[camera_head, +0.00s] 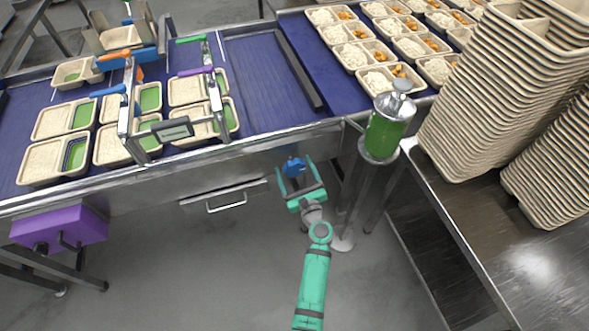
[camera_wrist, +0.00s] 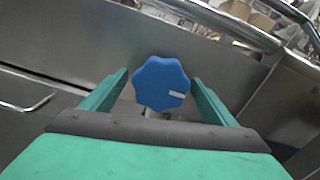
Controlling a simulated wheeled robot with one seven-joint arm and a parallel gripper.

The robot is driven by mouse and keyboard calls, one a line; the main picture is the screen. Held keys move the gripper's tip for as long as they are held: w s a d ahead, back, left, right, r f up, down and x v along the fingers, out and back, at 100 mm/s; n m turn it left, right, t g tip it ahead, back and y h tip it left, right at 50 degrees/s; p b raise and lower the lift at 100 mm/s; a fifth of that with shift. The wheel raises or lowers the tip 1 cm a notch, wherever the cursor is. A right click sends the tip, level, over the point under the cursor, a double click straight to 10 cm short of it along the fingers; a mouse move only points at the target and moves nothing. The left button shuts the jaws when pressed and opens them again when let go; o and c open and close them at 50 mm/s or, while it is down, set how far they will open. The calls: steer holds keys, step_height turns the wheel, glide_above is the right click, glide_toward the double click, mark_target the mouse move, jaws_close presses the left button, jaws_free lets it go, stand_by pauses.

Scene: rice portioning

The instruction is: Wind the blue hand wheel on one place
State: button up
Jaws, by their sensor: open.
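The blue hand wheel (camera_head: 294,167) sits on the front side of the conveyor frame. In the wrist view the lobed wheel (camera_wrist: 161,84) shows face on, with a white mark on its right side. My gripper (camera_head: 296,177) is open, with its two green fingers on either side of the wheel. In the wrist view my gripper (camera_wrist: 158,88) has a visible gap between each finger and the wheel. I cannot tell from these frames whether the fingertips reach past the wheel's rim.
A green-filled dispenser (camera_head: 386,130) stands right of my arm on a post. A drawer handle (camera_head: 227,203) is to the left. The blue belt (camera_head: 255,80) carries trays above. Stacked trays (camera_head: 510,80) stand on a steel table at right. The floor below is open.

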steer(key=v, duration=1)
steer(key=shift+s, duration=0.4)
steer(key=shift+w+d, duration=0.1)
steer(key=shift+d, duration=0.05)
steer(key=s+f+n+g+h, duration=0.25)
steer(key=s+n, duration=0.45)
steer(key=s, duration=0.4)
steer(key=s+f+n+g+h, duration=0.1)
steer(key=s+f+n+h, duration=0.4)
steer(key=s, duration=0.7)
steer(key=s+a+r+n+t+y, duration=0.1)
steer(key=s+a+r+n+y, duration=0.1)
steer(key=s+r+n, duration=1.2)
step_height(320, 180, up, 3)
steer(key=a+n, duration=0.1)
steer(key=n, duration=0.3)
steer(key=shift+s+a+t, duration=0.25)
steer(key=shift+s+t, duration=0.1)
